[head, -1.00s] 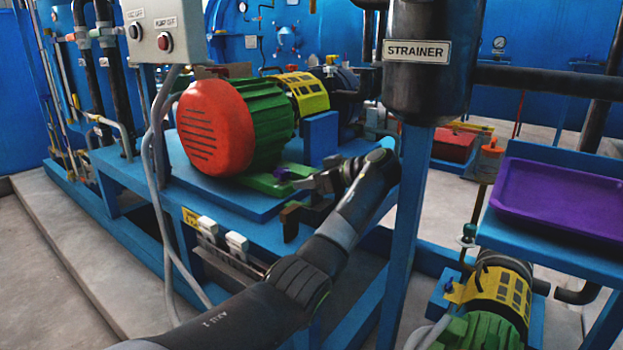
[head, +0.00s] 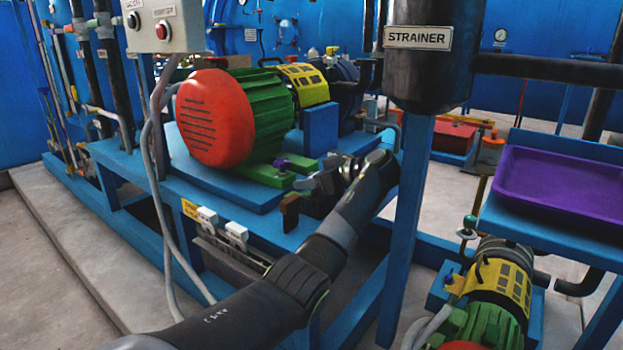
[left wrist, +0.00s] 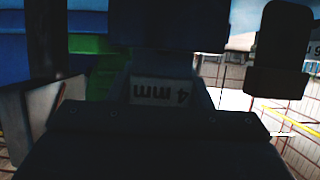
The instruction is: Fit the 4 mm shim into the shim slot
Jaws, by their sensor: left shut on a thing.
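My left gripper (head: 312,185) is beside the green motor foot (head: 263,176), close to the front right corner of the blue motor base. It is shut on the 4 mm shim (left wrist: 163,92), whose grey face with an upside-down "4 mm" label shows in the left wrist view. In the head view the shim cannot be made out clearly from the dark fingers. A shim slot cannot be made out; the gripper and arm cover part of that area. My right gripper is not in view.
A red and green motor (head: 215,122) stands just left of the gripper. A small purple piece (head: 281,164) sits by its foot. A blue post under the strainer (head: 425,55) rises right of my arm. A purple tray (head: 565,195) stands at the right.

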